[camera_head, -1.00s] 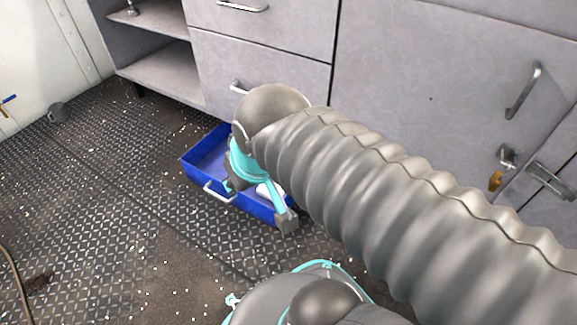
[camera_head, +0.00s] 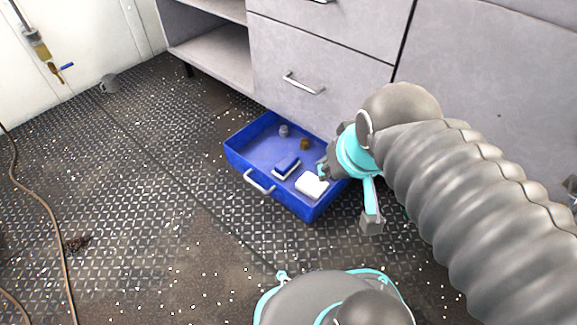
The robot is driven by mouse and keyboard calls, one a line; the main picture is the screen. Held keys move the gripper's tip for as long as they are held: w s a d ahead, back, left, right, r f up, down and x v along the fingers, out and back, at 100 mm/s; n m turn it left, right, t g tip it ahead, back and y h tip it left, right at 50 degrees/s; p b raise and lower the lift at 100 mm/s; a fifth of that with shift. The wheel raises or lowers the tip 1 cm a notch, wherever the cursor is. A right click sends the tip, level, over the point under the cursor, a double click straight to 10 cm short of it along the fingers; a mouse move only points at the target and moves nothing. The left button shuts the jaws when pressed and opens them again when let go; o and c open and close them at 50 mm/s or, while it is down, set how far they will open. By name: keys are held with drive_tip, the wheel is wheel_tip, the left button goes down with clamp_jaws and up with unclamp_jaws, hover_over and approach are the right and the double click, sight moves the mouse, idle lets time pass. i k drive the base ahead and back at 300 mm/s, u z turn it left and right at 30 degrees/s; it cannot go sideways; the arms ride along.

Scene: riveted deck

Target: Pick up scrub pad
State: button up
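A blue open bin (camera_head: 238,157) with a pale handle stands on the deck. Inside lies a small dark blue and white pad (camera_head: 286,167), which looks like the scrub pad. A white block (camera_head: 312,186) lies to its right, near the bin's front right corner. My gripper (camera_head: 323,171) is at the bin's right side, close to the white block and right of the blue pad. It is small and partly hidden by my wrist, so I cannot see whether its fingers are apart. The blue pad is not in its grasp.
A small grey item (camera_head: 284,130) and a brown item (camera_head: 304,144) are at the back of the bin. Grey cabinets (camera_head: 310,60) stand behind it. The deck left of the bin is clear.

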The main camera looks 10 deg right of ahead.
sight(290, 161)
drive_tip(key=z, duration=0.1)
drive_tip(key=k, duration=0.95)
drive_tip(key=u, duration=0.8)
drive_tip(key=i, duration=1.55)
drive_tip(key=z, duration=0.7)
